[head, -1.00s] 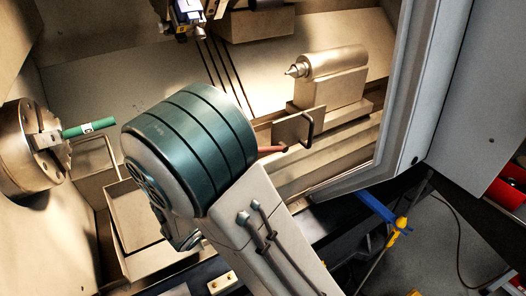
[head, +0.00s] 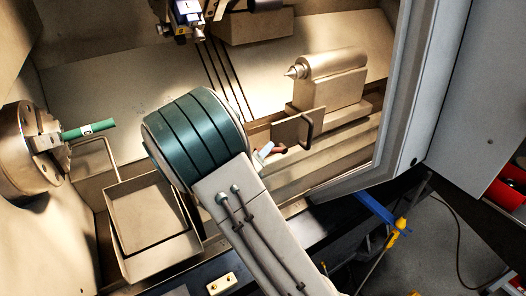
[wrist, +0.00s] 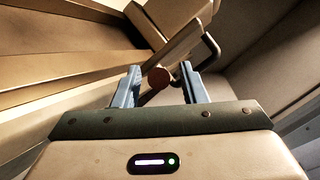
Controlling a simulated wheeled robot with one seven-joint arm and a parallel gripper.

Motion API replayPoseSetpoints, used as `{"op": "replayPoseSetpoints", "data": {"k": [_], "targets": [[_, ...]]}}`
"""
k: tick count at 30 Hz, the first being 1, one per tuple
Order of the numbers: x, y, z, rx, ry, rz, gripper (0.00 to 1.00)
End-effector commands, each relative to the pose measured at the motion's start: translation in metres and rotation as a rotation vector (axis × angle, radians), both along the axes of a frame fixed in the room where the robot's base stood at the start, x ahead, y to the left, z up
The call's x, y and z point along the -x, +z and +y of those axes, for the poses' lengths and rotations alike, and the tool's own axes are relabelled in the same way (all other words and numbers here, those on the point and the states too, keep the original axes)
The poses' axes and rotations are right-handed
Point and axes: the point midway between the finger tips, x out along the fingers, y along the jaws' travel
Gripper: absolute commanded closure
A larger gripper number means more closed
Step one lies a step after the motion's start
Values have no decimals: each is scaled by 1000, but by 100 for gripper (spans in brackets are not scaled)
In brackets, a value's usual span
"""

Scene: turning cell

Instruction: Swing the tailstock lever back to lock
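The tailstock (head: 332,82) stands at the back right inside the lathe, its pointed centre facing left. Its lever (head: 278,150) is a short reddish-brown piece low at the left of the upright plate. In the wrist view the lever's round brown end (wrist: 158,77) shows between the fingertips, with a gap on each side. My gripper (wrist: 160,72) is open, its two blue-grey fingers spread. In the head view, one pale fingertip shows just left of the lever, and my arm hides the rest of the gripper. I cannot tell whether a finger touches the lever.
An upright plate (head: 290,131) with a dark handle (head: 311,127) stands close right of the lever. The chuck (head: 28,150) holds a green bar (head: 90,129) at left. An empty tray (head: 147,215) sits below it. The door frame (head: 395,120) bounds the right.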

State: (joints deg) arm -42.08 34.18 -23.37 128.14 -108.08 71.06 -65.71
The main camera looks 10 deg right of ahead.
Motion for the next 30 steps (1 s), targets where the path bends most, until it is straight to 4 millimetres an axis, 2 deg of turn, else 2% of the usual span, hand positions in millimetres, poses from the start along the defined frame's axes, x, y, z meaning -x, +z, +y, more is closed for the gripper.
{"op": "replayPoseSetpoints", "data": {"k": [11,14,15,16,23,30], "targets": [[-4,0,-5,-1,-1,0,62],[-4,0,-5,-1,-1,0,87],[-4,0,-5,-1,-1,0,98],[-4,0,-5,-1,-1,0,100],[-4,4,-3,-18,3,6,100],[-5,19,-9,-141,-1,44,100]]}}
